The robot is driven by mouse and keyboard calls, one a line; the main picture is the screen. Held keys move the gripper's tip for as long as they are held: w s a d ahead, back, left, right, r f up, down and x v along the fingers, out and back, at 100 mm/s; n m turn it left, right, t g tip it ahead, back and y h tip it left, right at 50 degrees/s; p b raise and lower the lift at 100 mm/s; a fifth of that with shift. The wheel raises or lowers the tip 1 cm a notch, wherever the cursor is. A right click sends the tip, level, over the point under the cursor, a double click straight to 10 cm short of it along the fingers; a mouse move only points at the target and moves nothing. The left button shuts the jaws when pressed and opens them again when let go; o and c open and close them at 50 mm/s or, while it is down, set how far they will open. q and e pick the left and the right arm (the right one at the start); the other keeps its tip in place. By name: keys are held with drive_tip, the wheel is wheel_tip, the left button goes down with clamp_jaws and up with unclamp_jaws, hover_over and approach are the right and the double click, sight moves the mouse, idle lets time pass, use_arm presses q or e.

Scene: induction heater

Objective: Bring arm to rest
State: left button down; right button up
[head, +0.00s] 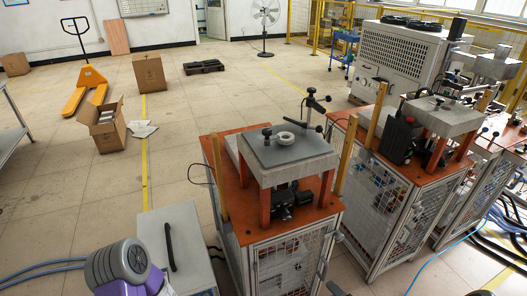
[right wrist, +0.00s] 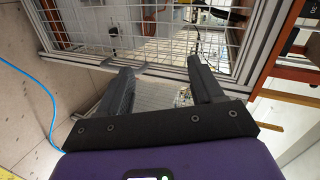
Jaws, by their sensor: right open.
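My right gripper (right wrist: 160,64) is open in the right wrist view, with its two dark fingers spread apart. Nothing is between the fingers. They point at the white wire-mesh side of a machine frame (right wrist: 140,68); I cannot tell whether the tips touch it. In the head view, a purple and grey part of my arm shows at the bottom left. My left gripper is not in view.
An induction heater bench (head: 285,150) with an orange top and mesh cage stands at centre. Another bench (head: 385,185) stands right of it. A grey box (head: 190,240) with a black handle is at lower left. A blue cable (head: 432,262) crosses the floor.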

drive_tip(key=s+a+f+n+g, duration=0.4)
drive_tip(key=s+a+g, duration=0.15)
drive_tip(key=a, duration=0.35)
drive_tip(key=s+a+n+g+p, duration=0.1)
drive_tip(key=s+a+n+g, duration=0.1)
drive_tip(key=s, duration=0.4)
drive_tip(key=s+a+n+g+h, duration=0.1)
drive_tip(key=s+a+n+g, duration=0.1)
drive_tip(key=s, duration=0.4)
drive_tip(key=shift+s+a+r+n+g+h+p, duration=0.3)
drive_tip(key=shift+a+g, duration=0.4)
drive_tip(key=shift+g, duration=0.55)
drive_tip(key=shift+w+f, duration=0.1)
drive_tip(key=shift+w, duration=0.05)
